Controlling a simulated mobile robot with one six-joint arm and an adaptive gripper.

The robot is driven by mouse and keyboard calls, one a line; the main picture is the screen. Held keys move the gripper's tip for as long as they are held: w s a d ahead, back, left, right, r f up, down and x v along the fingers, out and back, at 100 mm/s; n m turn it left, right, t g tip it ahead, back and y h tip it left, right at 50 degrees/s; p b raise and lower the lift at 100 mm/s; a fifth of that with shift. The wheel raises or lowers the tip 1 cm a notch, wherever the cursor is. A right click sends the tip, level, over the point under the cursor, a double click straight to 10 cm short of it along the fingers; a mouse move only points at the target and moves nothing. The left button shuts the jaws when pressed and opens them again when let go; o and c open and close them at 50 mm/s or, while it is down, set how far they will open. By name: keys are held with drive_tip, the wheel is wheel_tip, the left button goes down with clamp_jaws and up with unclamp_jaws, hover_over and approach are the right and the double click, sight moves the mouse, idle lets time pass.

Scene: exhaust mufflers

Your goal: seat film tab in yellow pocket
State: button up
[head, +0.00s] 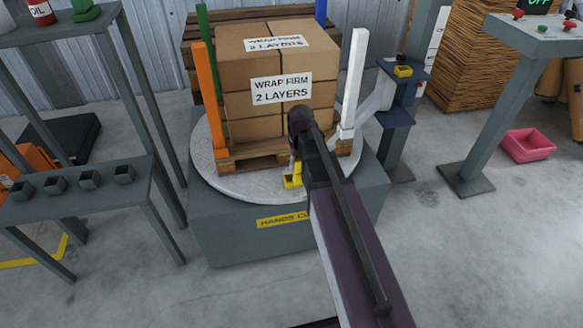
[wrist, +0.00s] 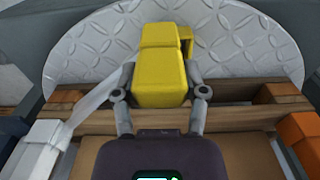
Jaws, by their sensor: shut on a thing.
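My gripper (head: 294,163) points down at the near edge of the round turntable (head: 228,181), in front of the wooden pallet. In the wrist view my two fingers (wrist: 162,78) are shut on the sides of a yellow block (wrist: 161,84), which looks like the film tab. A pale film strip (wrist: 93,103) runs from beside the fingers to the white post. A smaller yellow piece (wrist: 186,42) shows beside the block's far end, perhaps part of the yellow pocket. Yellow also shows below my gripper in the head view (head: 291,181). Whether the block sits inside the pocket is hidden.
Stacked cartons (head: 240,105) stand on the pallet (head: 240,163), between an orange post (head: 207,95), a white post (head: 353,80) and others. A grey bench with small cups (head: 89,179) is left. A mast with a yellow part (head: 403,71) stands right.

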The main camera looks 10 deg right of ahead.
drive_tip(key=shift+w+a+f, duration=0.1)
drive_tip(key=shift+w+a, duration=0.15)
drive_tip(key=shift+w, duration=0.3)
drive_tip(key=shift+w+a, duration=0.25)
drive_tip(key=shift+w, duration=0.3)
drive_tip(key=shift+w+a+f+b, duration=0.1)
drive_tip(key=shift+w+f+b, duration=0.1)
drive_tip(key=shift+f+b, duration=0.45)
drive_tip(key=shift+w+a+f+b, duration=0.1)
drive_tip(key=shift+w+f+b, duration=0.1)
drive_tip(key=shift+f+b, duration=0.4)
drive_tip(key=shift+w+a+f+b, duration=0.1)
drive_tip(key=shift+w+f+b, duration=0.1)
drive_tip(key=shift+f+b, duration=0.45)
drive_tip(key=o, duration=1.1)
drive_tip(key=shift+o, duration=0.2)
drive_tip(key=shift+r, duration=0.1)
